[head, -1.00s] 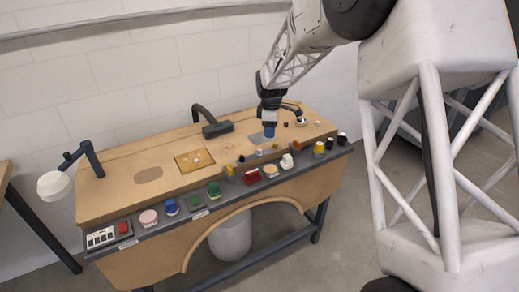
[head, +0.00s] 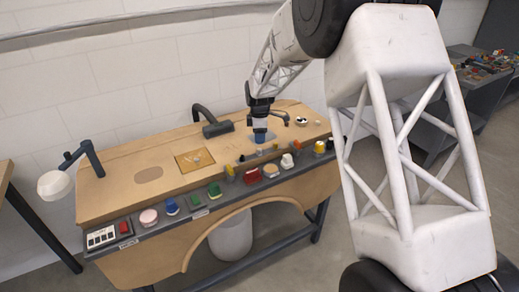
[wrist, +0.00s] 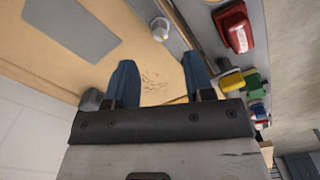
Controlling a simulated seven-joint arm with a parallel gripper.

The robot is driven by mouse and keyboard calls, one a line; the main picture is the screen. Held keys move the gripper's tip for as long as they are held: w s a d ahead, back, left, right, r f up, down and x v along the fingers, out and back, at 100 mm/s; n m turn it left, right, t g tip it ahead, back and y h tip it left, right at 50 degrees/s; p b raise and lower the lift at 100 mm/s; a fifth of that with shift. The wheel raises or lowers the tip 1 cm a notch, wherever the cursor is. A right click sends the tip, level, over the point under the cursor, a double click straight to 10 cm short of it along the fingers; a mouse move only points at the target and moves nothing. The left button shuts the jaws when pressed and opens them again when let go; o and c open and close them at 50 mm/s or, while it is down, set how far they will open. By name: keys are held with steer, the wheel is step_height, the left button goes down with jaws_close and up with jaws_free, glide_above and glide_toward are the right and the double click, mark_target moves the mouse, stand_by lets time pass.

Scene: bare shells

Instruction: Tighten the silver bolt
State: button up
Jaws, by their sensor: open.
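My gripper (head: 260,137) is over the right half of the workbench, pointing down close to the wood. In the wrist view my gripper (wrist: 160,85) shows two blue fingers spread apart, with only bare, scratched wood between them. A small silver-grey, bolt-like piece (wrist: 90,99) stands just outside the left finger, partly close behind it. A second pale, faceted knob (wrist: 160,28) stands farther off, near the panel edge. I cannot tell for certain which of these is the silver bolt. In the head view the small parts under the gripper are too small to tell apart.
A control strip along the bench front carries a red button (wrist: 235,28), a green button (head: 214,189) and several other knobs. A dark curved fixture (head: 214,126) stands left of my gripper. A lamp (head: 55,184) is at the far left. The bench's left top is mostly clear.

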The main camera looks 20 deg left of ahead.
mark_target(259, 152)
steer(key=shift+f, duration=3.45)
jaws_close()
